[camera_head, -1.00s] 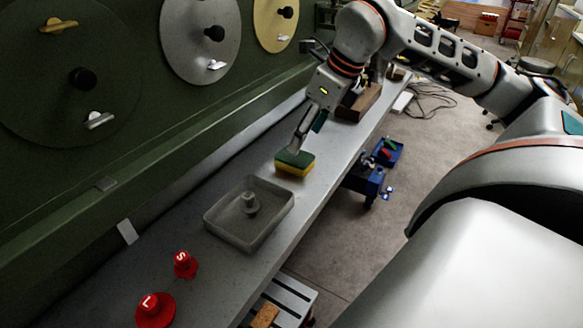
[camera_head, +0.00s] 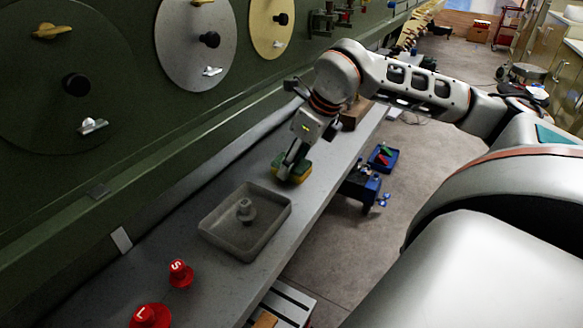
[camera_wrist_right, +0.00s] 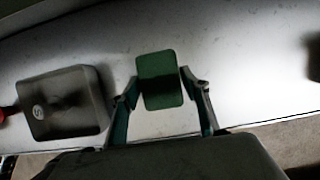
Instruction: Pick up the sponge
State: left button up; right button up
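The sponge (camera_head: 301,168), green on top and yellow below, lies on the grey ledge behind the grey tray. In the right wrist view its green face (camera_wrist_right: 161,80) lies between and just beyond the fingertips. My right gripper (camera_head: 288,172) is low at the sponge, and its fingers hide part of it in the head view. In the right wrist view the right gripper (camera_wrist_right: 160,84) is open, with one finger on each side of the sponge. Contact cannot be made out. My left gripper is not in view.
A grey tray (camera_head: 284,222) with a small grey knobbed piece (camera_head: 246,210) stands in front of the sponge. Red knobs marked S (camera_head: 180,273) and L (camera_head: 150,316) sit nearer. A brown box (camera_head: 352,117) is farther back. The green panel wall (camera_head: 130,150) borders the ledge.

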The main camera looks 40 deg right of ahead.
jog(key=shift+c, duration=0.9)
jog(key=shift+r, duration=0.55)
notch_tip(320, 180, up, 19)
jog(key=p, duration=0.6)
